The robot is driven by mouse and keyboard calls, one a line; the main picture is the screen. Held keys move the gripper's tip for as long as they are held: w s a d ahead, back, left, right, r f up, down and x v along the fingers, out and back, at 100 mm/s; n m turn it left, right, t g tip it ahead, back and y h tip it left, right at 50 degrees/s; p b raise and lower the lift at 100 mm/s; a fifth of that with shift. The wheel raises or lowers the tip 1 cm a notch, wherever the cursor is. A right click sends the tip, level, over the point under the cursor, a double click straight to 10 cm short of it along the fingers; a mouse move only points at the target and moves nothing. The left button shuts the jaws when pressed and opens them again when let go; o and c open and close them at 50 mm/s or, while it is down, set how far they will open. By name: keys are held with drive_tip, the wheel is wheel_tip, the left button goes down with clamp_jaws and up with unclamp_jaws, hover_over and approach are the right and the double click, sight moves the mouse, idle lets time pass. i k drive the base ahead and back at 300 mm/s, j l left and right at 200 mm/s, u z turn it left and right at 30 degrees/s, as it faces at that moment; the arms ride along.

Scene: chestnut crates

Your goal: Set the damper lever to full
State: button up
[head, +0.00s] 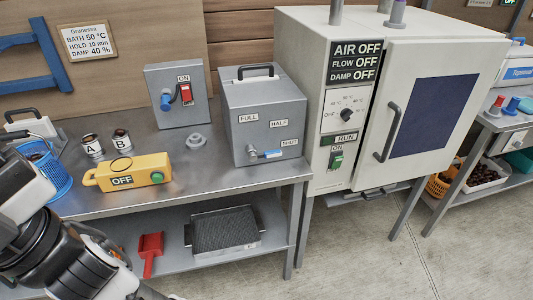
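The damper lever (269,155) has a blue handle and sits low on the front of a grey box (236,118) on the steel bench. The box front carries the labels FULL at upper left, HALF at upper middle and SHUT at right. The lever points right, just below the SHUT label (289,142). My arm shows at the lower left, well apart from the lever. My gripper's fingertips do not show in the head view.
A grey switch box (177,108), two cans marked A and B, a blue basket (47,172) and a yellow OFF control (127,175) stand left on the bench (215,190). Right is a large cabinet (432,105) reading AIR OFF, FLOW OFF, DAMP OFF. Bench space before the lever is clear.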

sight(252, 155)
drive_tip(key=i+l, duration=0.1)
drive_tip(key=l, duration=0.3)
drive_tip(key=i+l+u, duration=0.1)
drive_tip(key=l, duration=0.3)
drive_tip(key=i+l, duration=0.15)
drive_tip(key=l, duration=0.3)
